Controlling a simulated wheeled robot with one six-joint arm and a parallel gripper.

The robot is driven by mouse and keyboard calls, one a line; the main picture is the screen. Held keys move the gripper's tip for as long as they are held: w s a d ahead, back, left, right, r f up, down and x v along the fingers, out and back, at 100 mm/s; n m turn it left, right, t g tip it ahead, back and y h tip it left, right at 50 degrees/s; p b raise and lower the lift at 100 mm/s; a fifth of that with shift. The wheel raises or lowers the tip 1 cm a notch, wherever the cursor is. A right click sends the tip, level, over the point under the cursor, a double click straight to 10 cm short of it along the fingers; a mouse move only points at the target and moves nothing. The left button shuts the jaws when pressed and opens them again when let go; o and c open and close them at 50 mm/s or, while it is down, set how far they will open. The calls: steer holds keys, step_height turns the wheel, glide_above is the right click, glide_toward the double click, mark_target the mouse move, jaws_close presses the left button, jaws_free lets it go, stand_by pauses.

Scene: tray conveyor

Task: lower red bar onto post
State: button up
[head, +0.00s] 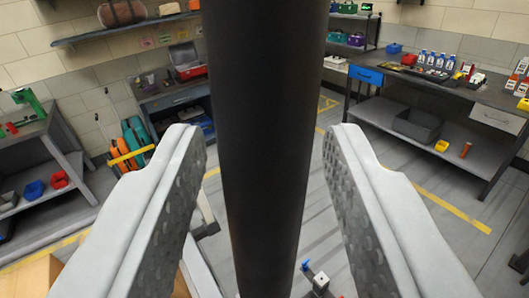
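A thick dark cylinder (265,140) runs from the top edge to the bottom edge of the head view. It looks narrower toward the bottom. I cannot tell whether it is the post. My gripper (267,135) is open, with one pale finger on each side of the cylinder. Narrow gaps show between the cylinder and both fingers, and nothing is pinched. I see no red bar that I can make out. The cylinder hides whatever is behind it.
A workbench (440,100) with bottles, a blue drawer and a grey bin (417,125) stands at right. Shelves and a bench (30,140) with bins are at left. A tan box (60,278) shows at bottom left. Striped open floor lies between.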

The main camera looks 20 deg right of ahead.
jaws_close()
steer(key=shift+a, duration=0.15)
